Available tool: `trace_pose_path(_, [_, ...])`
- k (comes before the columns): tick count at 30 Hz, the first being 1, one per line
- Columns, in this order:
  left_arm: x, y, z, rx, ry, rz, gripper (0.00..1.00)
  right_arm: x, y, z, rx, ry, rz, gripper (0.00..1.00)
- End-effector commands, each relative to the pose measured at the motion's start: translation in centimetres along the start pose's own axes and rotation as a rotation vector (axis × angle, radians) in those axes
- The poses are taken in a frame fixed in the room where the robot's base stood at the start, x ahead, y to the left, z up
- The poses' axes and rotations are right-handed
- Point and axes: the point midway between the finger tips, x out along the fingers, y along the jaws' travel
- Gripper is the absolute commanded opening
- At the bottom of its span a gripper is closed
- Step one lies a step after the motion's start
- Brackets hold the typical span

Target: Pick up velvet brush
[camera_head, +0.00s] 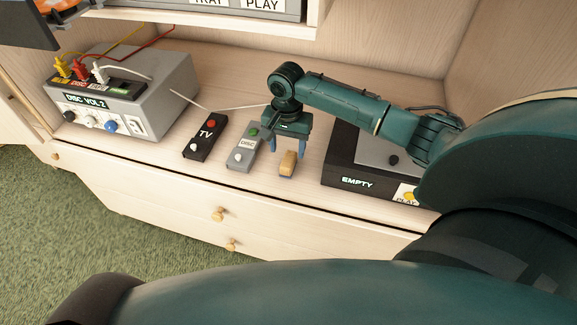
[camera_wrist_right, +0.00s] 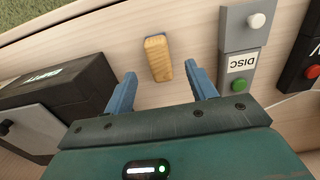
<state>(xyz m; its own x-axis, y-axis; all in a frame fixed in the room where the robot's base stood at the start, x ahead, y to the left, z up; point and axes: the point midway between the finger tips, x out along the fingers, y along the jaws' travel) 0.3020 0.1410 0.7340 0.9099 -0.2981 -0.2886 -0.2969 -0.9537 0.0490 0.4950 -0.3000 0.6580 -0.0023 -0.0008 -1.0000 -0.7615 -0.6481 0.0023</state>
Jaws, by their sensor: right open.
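The velvet brush (camera_head: 288,163) is a small block with a tan wooden top and a blue underside. It lies on the pale wooden cabinet top near its front edge. My right gripper (camera_head: 288,148) points down right by the brush, its blue fingers spread. In the right wrist view the brush (camera_wrist_right: 158,58) lies just beyond the open fingertips (camera_wrist_right: 160,72), roughly centred between them, with nothing held. My left gripper is not in view.
A grey DISC remote (camera_head: 244,147) and a black TV remote (camera_head: 205,137) lie left of the brush. A black box marked EMPTY (camera_head: 345,181) is to its right. A grey DISC VOL 2 box (camera_head: 160,95) with cables stands at left. A shelf overhangs behind.

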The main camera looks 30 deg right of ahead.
Motion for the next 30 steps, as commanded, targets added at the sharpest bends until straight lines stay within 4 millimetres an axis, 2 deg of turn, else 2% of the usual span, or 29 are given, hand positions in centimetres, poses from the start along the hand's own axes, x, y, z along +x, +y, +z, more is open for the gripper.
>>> trace_pose_path(5, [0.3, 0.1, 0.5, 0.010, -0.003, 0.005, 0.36, 1.4, 0.0, 0.0, -0.001, 0.000, 0.000, 0.56])
trace_pose_path(15, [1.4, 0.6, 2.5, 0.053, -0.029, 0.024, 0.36, 5.9, 0.2, -0.1, -0.001, 0.001, -0.001, 0.56])
trace_pose_path(24, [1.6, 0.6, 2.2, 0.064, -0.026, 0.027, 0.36, 6.1, 0.2, -0.1, -0.002, 0.001, -0.002, 0.56])
trace_pose_path(30, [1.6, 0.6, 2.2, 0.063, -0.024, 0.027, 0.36, 6.1, 0.2, -0.1, -0.002, 0.001, -0.002, 0.39])
